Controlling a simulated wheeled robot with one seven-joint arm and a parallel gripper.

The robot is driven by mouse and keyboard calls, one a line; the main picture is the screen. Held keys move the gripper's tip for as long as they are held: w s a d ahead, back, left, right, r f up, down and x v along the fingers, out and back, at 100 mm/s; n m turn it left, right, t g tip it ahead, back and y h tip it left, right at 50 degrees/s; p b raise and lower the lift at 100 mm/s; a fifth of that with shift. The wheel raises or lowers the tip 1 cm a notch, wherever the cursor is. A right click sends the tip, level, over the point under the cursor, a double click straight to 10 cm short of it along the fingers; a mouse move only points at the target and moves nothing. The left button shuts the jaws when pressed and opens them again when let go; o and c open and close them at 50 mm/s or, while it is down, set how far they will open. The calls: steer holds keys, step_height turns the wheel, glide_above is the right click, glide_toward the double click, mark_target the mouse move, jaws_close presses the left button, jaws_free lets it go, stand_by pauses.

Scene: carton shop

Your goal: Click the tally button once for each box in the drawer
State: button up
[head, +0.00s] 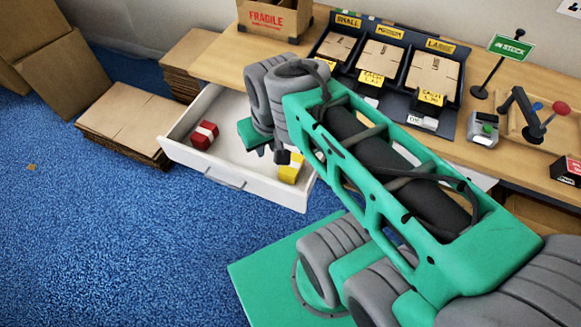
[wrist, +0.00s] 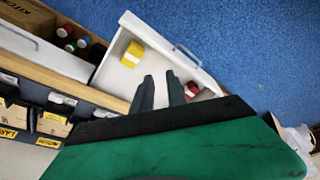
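The white drawer (head: 243,184) stands open below the worktop; it also shows in the wrist view (wrist: 187,52). A red box with a pale band (head: 204,135) lies in its left part, and a yellow box (head: 291,169) lies near its right end. The wrist view shows the yellow box (wrist: 132,54) and the red box (wrist: 191,90), partly covered by a finger. My gripper (head: 274,155) is over the drawer, with its fingers (wrist: 160,90) apart and nothing between them. A small grey device (head: 484,128), seemingly the tally counter, stands on the worktop at right. My arm hides some of the drawer.
The worktop (head: 220,62) holds a FRAGILE carton (head: 270,20), a sorter of flat cartons (head: 380,62), an IN STOCK sign (head: 511,47) and a lever fixture (head: 530,110). Flat cardboard stacks (head: 125,115) lie left of the drawer. Blue carpet (head: 110,230) is free in front.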

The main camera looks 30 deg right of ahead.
jaws_close()
stand_by(1.7)
